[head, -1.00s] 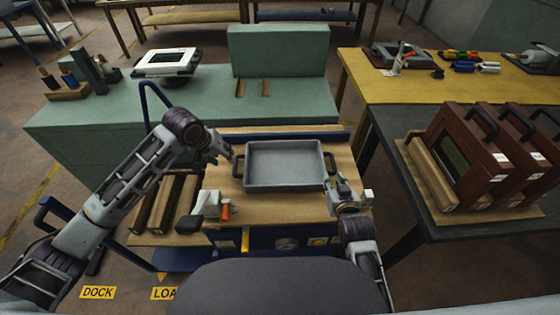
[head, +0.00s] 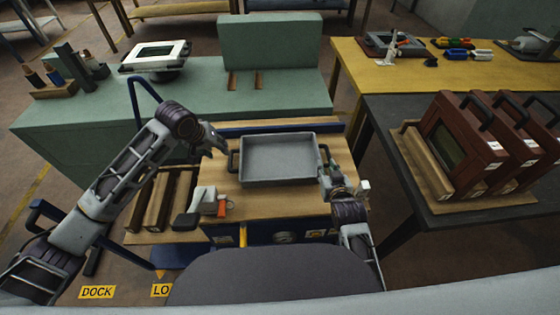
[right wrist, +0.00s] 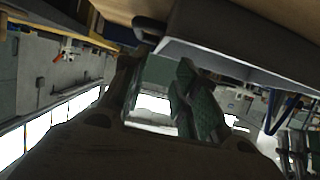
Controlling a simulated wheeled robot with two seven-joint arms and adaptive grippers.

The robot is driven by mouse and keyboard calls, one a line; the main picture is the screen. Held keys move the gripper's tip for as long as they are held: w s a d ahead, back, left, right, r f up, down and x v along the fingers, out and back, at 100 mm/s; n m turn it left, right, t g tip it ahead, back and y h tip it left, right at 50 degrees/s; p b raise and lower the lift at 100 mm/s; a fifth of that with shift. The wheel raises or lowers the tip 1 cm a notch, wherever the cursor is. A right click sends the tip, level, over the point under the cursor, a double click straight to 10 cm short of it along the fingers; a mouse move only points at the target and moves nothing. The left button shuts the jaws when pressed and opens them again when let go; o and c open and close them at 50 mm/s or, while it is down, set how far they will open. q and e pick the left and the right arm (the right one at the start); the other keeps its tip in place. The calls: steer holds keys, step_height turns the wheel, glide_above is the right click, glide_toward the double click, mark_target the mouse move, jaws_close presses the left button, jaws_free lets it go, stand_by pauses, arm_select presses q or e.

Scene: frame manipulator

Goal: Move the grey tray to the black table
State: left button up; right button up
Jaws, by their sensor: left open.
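The grey tray (head: 278,172) lies flat and empty on the wooden top of a blue cart, with a dark handle at each end. My left gripper (head: 216,141) is open just left of the tray's left handle (head: 233,161), apart from it. My right gripper (head: 328,174) is close to the tray's right handle (head: 324,156). In the right wrist view its fingers (right wrist: 158,88) are spread, with the handle (right wrist: 150,28) and the tray's underside edge (right wrist: 225,50) beyond the tips; nothing is between them. The black table (head: 455,212) stands to the right of the cart.
A green bench (head: 90,125) and a yellow table (head: 385,78) stand behind.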

mark_target(230, 158)
arm_select(q)
steer(key=shift+x, duration=6.3)
arm_select(e)
steer(key=shift+x, duration=6.3)
arm_select(q)
steer(key=shift+c, duration=0.5)
arm_select(e)
steer(key=shift+c, duration=0.3)
arm_select(q)
steer(key=c, duration=0.5)
arm_select(e)
steer(key=c, duration=0.5)
arm_select(q)
jaws_close()
arm_select(e)
jaws_close()
